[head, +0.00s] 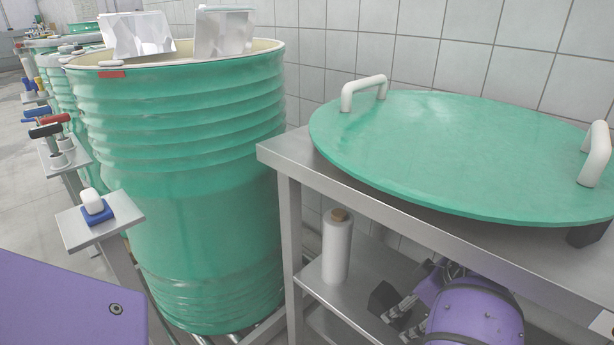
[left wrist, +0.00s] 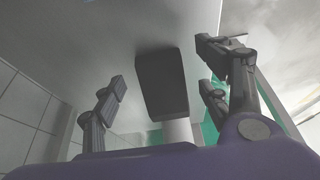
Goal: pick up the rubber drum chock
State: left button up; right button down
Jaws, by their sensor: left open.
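The rubber drum chock is a dark block (head: 382,299) on the lower shelf of the steel table, partly hidden by my fingers. In the left wrist view the chock (left wrist: 162,84) lies between my open fingers, with gaps visible at both sides. My left gripper (head: 402,317) reaches in under the tabletop from the right, its grey fingertips close to the chock. It also shows in the left wrist view (left wrist: 162,68), one finger left of the chock and two at its right. My right gripper is not in view.
A white roll (head: 337,246) stands on the lower shelf (head: 312,272), just behind the chock. The steel tabletop (head: 290,152) bears a green lid (head: 460,150) with white handles. A green drum (head: 190,200) stands left of the table. Small stands (head: 98,222) line the left.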

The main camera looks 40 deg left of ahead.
aim_at(390, 298)
pick_arm(q)
jog(key=a, duration=0.1)
jog(key=a+b, duration=0.1)
jog(key=a, duration=0.3)
jog(key=shift+w+a+f, duration=0.1)
jog(key=shift+f, duration=0.3)
jog(key=shift+a+f+b, duration=0.1)
jog(key=shift+f+b, duration=0.1)
jog(key=shift+b, duration=0.1)
jog(key=shift+r, duration=0.1)
jog(key=shift+c, duration=0.5)
jog(key=c, duration=1.3)
jog(key=shift+r, duration=0.15)
